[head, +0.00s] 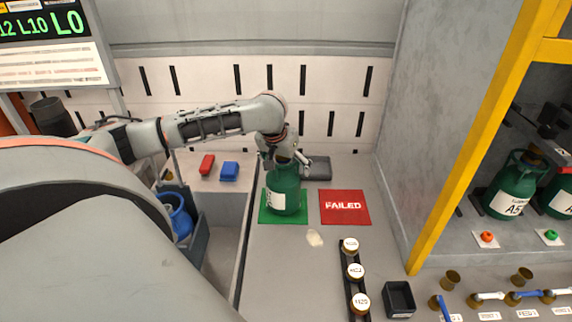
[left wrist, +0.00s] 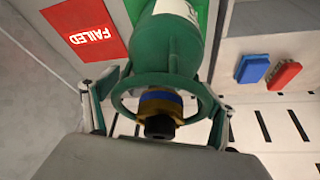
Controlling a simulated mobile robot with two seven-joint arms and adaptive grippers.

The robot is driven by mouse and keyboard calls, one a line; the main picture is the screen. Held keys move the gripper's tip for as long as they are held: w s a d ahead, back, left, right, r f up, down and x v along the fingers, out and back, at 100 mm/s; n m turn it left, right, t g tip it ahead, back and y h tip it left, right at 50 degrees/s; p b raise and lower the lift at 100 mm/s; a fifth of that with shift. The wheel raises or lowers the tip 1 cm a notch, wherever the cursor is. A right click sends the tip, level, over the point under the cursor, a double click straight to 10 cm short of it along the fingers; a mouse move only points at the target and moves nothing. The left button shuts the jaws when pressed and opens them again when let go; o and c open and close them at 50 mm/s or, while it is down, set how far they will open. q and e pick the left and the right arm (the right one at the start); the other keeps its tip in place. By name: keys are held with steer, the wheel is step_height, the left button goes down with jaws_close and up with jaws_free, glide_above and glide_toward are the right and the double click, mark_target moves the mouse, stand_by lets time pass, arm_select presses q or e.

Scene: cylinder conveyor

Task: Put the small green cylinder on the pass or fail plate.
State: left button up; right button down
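The small green cylinder (head: 285,190), with a white label, stands upright on the green pass plate (head: 298,217) or just above it; I cannot tell whether they touch. In the left wrist view, the cylinder (left wrist: 166,52) shows its collar ring and dark valve with a blue and yellow band. My left gripper (head: 284,160) is over its top. In the wrist view its fingers (left wrist: 158,112) are spread on either side of the ring and look open. The red FAILED plate (head: 345,207) lies empty to the right. My right gripper is not in view.
A red block (head: 207,164) and a blue block (head: 229,171) lie behind left. A dark box (head: 318,168) sits behind the plates. Round caps stand in a black rack (head: 349,290) at the front, beside a black bin (head: 399,298). A yellow-framed shelf (head: 480,130) with larger green cylinders stands right.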

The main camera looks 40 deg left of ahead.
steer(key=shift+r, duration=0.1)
arm_select(q)
steer(key=shift+s+r, duration=0.1)
steer(key=shift+r, duration=0.2)
steer(key=p+v, duration=0.2)
steer(key=v, duration=0.5)
steer(key=shift+r, duration=0.4)
steer(key=shift+p+v, duration=0.3)
steer(key=shift+v, duration=0.95)
steer(key=shift+s+d+r, duration=0.1)
steer(key=shift+s+r, duration=0.25)
steer(key=shift+r, duration=0.15)
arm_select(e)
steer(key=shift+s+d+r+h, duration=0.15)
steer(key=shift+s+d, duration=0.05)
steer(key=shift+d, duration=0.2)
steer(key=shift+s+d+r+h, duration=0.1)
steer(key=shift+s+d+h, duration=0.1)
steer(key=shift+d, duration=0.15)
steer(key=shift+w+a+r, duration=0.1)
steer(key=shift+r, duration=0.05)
arm_select(q)
steer(key=shift+d+f, duration=0.1)
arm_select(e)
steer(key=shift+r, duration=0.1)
